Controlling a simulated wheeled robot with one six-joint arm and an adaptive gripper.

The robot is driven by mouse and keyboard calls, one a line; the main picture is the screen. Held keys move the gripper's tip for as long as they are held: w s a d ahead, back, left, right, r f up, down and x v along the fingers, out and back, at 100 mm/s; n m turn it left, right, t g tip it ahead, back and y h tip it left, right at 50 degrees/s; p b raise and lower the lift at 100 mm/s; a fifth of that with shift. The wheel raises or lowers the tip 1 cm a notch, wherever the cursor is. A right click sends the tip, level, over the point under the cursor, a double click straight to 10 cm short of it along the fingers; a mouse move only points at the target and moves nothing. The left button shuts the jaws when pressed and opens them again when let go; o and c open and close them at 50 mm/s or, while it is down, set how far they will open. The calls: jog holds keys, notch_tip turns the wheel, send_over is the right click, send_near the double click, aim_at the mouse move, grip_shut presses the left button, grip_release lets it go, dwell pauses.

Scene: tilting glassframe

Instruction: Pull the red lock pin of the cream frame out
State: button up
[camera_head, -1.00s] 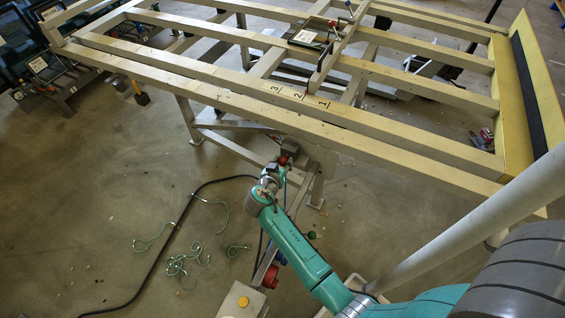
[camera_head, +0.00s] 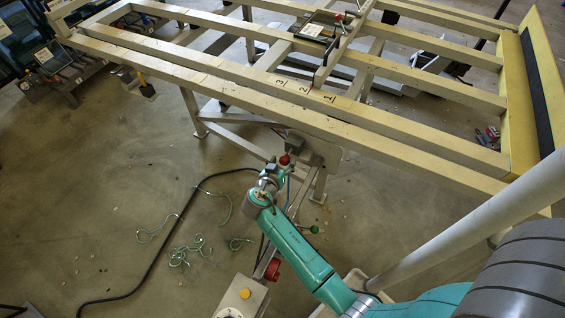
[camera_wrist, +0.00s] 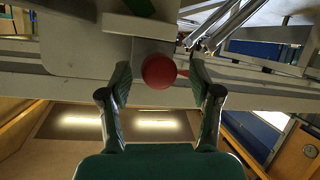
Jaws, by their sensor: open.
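The cream frame (camera_head: 250,98) is a large slatted table with its long near beam crossing the head view. The red lock pin (camera_head: 284,160) shows as a small red knob below that beam, beside a grey bracket. In the wrist view the red knob (camera_wrist: 158,71) faces me, in front of a pale plate. My gripper (camera_wrist: 160,76) is open, with one finger on each side of the knob and visible gaps to both. In the head view my gripper (camera_head: 271,178) is small, just below the knob, and its fingers are hard to make out.
A grey leg (camera_head: 190,110) and lower braces stand under the frame. A black cable (camera_head: 170,235) and green cords (camera_head: 185,252) lie on the floor at left. A grey box with a yellow button (camera_head: 242,294) stands at front. The floor at left is mostly clear.

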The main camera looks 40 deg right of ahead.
jog(key=v, duration=1.2)
dwell(0.4)
